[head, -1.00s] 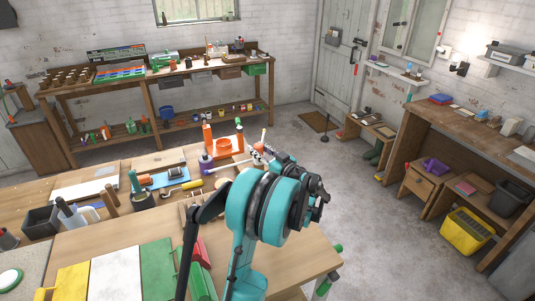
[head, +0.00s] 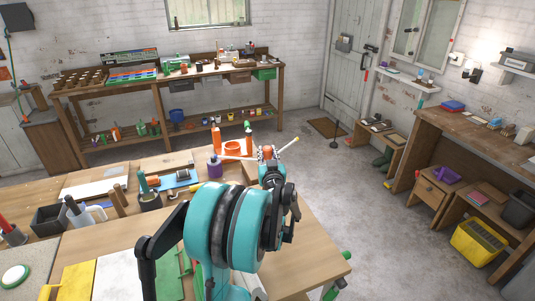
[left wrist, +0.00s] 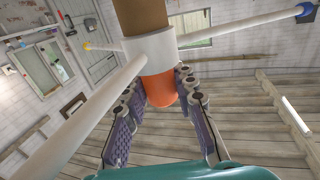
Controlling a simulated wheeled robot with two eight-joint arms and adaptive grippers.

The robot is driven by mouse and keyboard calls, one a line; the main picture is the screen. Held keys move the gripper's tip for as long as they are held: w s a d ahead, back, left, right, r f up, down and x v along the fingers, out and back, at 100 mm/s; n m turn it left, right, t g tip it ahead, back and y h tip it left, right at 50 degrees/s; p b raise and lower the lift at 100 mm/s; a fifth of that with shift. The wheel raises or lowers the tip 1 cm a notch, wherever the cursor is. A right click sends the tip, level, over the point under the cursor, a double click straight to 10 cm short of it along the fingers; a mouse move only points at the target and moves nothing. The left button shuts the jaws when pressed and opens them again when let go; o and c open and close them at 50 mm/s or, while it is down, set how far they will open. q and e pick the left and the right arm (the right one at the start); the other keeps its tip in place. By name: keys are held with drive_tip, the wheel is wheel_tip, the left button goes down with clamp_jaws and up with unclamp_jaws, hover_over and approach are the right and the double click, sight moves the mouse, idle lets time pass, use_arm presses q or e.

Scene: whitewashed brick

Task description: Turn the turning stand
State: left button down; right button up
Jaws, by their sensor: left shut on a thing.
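The turning stand has an orange knob (head: 267,152) on top and thin white bars (head: 288,144) reaching out sideways. In the left wrist view its orange knob (left wrist: 163,90), white hub (left wrist: 150,50) and brown post (left wrist: 140,15) show, with bars going out to a yellow tip and a blue tip; one bar runs close past the camera at lower left. My left gripper (head: 268,164) is at the stand's top. Its purple-padded fingers (left wrist: 163,94) lie on both sides of the knob, shut on it. My teal arm hides the lower stand. My right gripper is out of view.
On the near workbench, a purple pot (head: 214,168), an orange bottle (head: 216,139) and an orange ring-shaped thing (head: 233,149) stand close to the bars. A dark tool pot (head: 149,200) is further left. The bench top (head: 305,245) right of my arm is clear.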

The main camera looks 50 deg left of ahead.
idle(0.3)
use_arm(q)
drive_tip(key=c, duration=1.2)
unclamp_jaws()
drive_tip(key=v, duration=1.2)
drive_tip(key=shift+r, duration=0.1)
drive_tip(key=shift+d, duration=0.1)
drive_tip(key=s+d+f+m+g+h+b, duration=0.1)
drive_tip(key=s+d+f+m+h, duration=0.2)
drive_tip(key=d, duration=0.8)
drive_tip(key=s+d+f+m+g+h+b, duration=0.1)
drive_tip(key=s+d+f+m+h, duration=0.2)
drive_tip(key=d, duration=0.9)
drive_tip(key=s+d+f+m+g+h+b, duration=0.1)
drive_tip(key=s+d+f+m+h, duration=0.2)
drive_tip(key=d, duration=0.8)
drive_tip(key=shift+s+d+f+m+h+b, duration=0.1)
drive_tip(key=shift+f+m+h, duration=0.25)
drive_tip(key=shift+f+h, duration=0.5)
drive_tip(key=shift+s+d+f+m+h+b, duration=0.15)
drive_tip(key=shift+f+m+h, duration=0.15)
drive_tip(key=shift+f+h, duration=0.55)
drive_tip(key=shift+s+d+f+m+h+b, duration=0.1)
drive_tip(key=shift+f+m+h, duration=0.3)
drive_tip(key=shift+h, duration=0.8)
